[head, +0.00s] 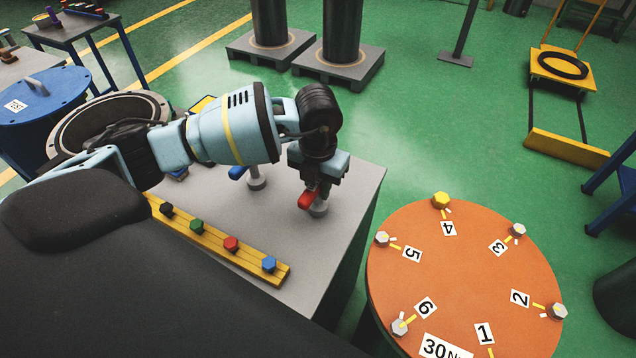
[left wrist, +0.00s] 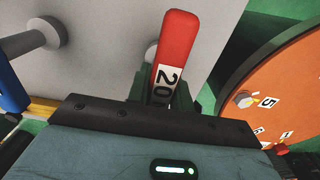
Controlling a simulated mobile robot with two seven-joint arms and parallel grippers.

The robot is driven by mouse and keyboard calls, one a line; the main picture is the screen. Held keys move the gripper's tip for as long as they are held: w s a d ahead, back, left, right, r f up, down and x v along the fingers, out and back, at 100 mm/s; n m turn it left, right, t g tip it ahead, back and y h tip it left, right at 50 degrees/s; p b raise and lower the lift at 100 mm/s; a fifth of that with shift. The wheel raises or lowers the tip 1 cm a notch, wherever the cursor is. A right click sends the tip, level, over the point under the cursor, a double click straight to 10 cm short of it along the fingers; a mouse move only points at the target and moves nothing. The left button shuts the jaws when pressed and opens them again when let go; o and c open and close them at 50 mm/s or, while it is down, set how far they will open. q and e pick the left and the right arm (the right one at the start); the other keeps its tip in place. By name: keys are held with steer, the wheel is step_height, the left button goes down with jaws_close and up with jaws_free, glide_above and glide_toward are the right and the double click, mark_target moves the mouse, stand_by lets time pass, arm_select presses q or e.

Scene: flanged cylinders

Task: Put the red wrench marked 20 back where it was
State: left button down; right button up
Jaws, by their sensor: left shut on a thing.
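My left gripper (head: 316,182) hangs over the right part of the grey table, shut on the red wrench (head: 307,199). In the left wrist view the red wrench (left wrist: 178,42) stands up between the fingers (left wrist: 166,98), its white label reading 20. A grey peg (head: 319,209) rises from the table right by the wrench in the head view; in the left wrist view it is partly hidden behind the wrench. I cannot tell whether the wrench touches it. My right gripper is not in view.
Another grey peg (head: 257,180) stands to the left, beside a blue tool (head: 237,172). A yellow rail (head: 208,240) with black, green, red and blue hex heads lies along the grey table's (head: 345,225) front. A round orange table (head: 460,285) with numbered bolts stands at right.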

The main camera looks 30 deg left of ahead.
arm_select(q)
steer(key=shift+f, duration=0.15)
steer(key=c, duration=1.3)
jaws_free()
steer(key=shift+o, duration=0.2)
steer(key=shift+f, duration=0.15)
steer(key=r, duration=0.8)
steer(key=shift+a+b, duration=0.3)
steer(key=shift+a, duration=0.05)
